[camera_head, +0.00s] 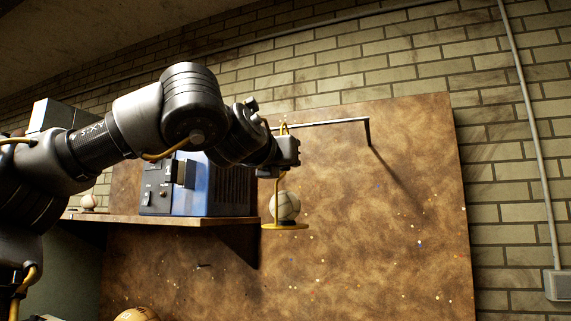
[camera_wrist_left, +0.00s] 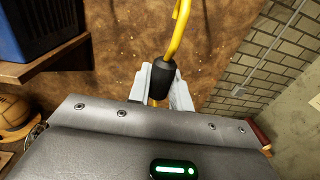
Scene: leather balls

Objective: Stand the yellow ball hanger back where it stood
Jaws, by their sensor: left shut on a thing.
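The yellow ball hanger (camera_head: 285,227) hangs upright, with a pale dark-seamed ball (camera_head: 285,206) on its round plate. My left gripper (camera_head: 288,151) is shut on the hanger's upper part. In the left wrist view the fingers (camera_wrist_left: 163,88) close around the black grip on the yellow rod (camera_wrist_left: 179,32). The hanger's top reaches near the dark wall bar (camera_head: 325,122). I cannot tell whether its hook touches the bar. My right gripper is not in view.
A wooden shelf (camera_head: 170,219) holds a blue box (camera_head: 228,188) left of the hanger and a small ball (camera_head: 88,202). An orange-brown ball (camera_head: 137,315) is low at the bottom edge. The brown board (camera_head: 400,220) right of the hanger is clear below the bar.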

